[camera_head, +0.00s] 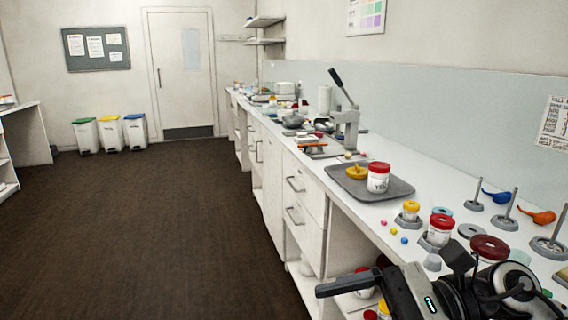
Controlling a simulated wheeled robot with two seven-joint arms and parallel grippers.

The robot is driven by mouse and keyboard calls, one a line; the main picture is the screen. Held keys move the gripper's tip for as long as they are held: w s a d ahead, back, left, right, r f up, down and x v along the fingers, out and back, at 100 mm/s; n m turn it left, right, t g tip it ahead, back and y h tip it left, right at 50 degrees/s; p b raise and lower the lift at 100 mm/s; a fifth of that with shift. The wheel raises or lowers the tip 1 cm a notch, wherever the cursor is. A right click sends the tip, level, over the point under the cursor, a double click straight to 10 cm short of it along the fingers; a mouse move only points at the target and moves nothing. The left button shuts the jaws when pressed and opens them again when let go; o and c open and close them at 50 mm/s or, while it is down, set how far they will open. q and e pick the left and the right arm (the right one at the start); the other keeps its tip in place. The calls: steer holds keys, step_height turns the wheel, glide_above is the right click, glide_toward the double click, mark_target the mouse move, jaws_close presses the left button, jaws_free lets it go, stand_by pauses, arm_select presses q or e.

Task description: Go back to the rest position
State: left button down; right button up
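My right gripper (345,285), black and grey, is at the bottom right, in front of the counter's near edge. Its arm (490,290) comes in from the lower right corner. One dark finger shows pointing left; I cannot tell whether it is open or shut, and I see nothing held in it. My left gripper is not in view. A white jar with a red lid (379,177) stands on a grey tray (400,187) beside a yellow part (357,172), apart from my gripper.
The white counter (372,215) runs along the right wall. Small jars (410,211), a dark red ring (489,247), peg stands (504,221) and a lever press (346,120) stand on it. Jars sit on a shelf below. The dark floor (180,230) is clear; bins (111,133) stand at the back.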

steer(key=w+d+f+n+t+h, duration=0.25)
steer(key=w+f+n+t, duration=0.2)
steer(key=n+t, duration=0.85)
steer(key=w+d+f+n+t+h, duration=0.2)
steer(key=w+f+n+t+h, duration=0.3)
steer(key=n, duration=1.4)
steer(key=s+d+f+m+g+h, duration=0.1)
steer(key=s+f+m+g+h, duration=0.1)
steer(key=s+f+m, duration=0.5)
steer(key=s+d+f+m+g+h, duration=0.1)
steer(key=s+f+m+g+h, duration=0.2)
steer(key=s+f+m, duration=0.4)
step_height(320, 180, down, 8)
steer(key=shift+r+m+g, duration=0.15)
steer(key=shift+m+g, duration=0.65)
steer(key=shift+m, duration=0.1)
